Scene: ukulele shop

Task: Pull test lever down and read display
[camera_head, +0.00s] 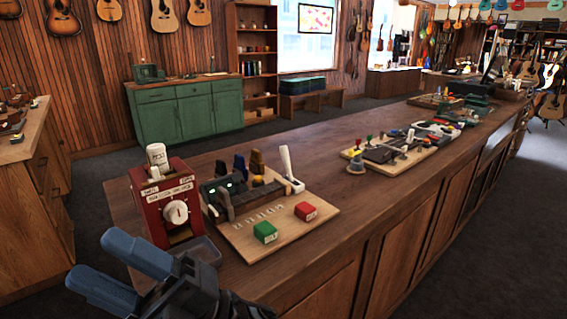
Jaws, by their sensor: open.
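A white lever (286,164) stands nearly upright, tilted slightly left, at the back right of a wooden board (244,249) on the counter. To its left on the board is a dark tester unit (243,204) with small green-lit areas (222,188). Any reading there is too small to make out. Which part is the display I cannot tell for sure. My gripper (93,262), with blue fingers, is at the lower left, in front of the counter's near end. It is open, empty and well apart from the lever.
A red box (166,190) with a white dial stands left of the board, with a grey tray (203,250) before it. Another crowded board (352,152) lies farther along. Bare counter lies between the boards.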

